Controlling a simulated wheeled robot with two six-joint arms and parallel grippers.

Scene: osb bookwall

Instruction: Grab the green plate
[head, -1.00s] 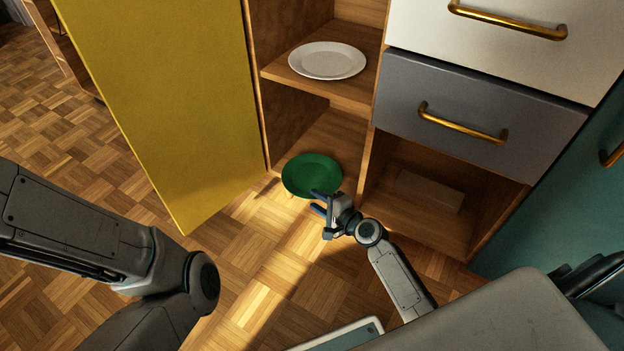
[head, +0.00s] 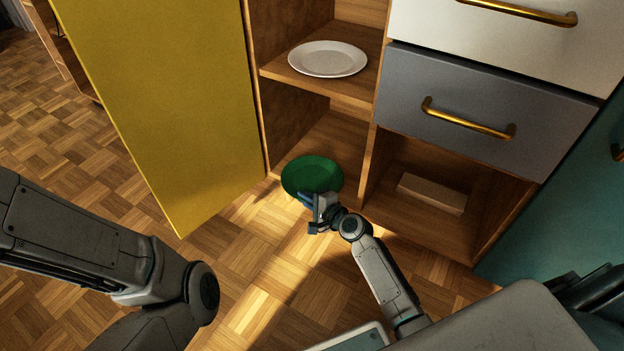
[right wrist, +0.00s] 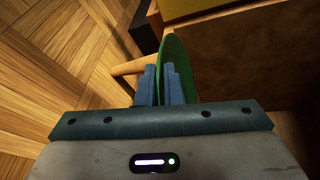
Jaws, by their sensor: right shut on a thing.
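The green plate (head: 311,174) is at the front edge of the lower cupboard compartment, below the shelf with the white plate. My right gripper (head: 306,200) is at the plate's near rim. In the right wrist view the two blue fingers (right wrist: 163,84) are shut on the rim of the green plate (right wrist: 177,62), which shows edge-on between them. The left arm comes in at the left of the head view, but its gripper is out of the picture.
A white plate (head: 328,59) lies on the shelf above. The yellow door (head: 165,110) stands open at the left. A grey drawer (head: 470,110) is at the right, above an open compartment with a flat box (head: 432,192). The parquet floor in front is clear.

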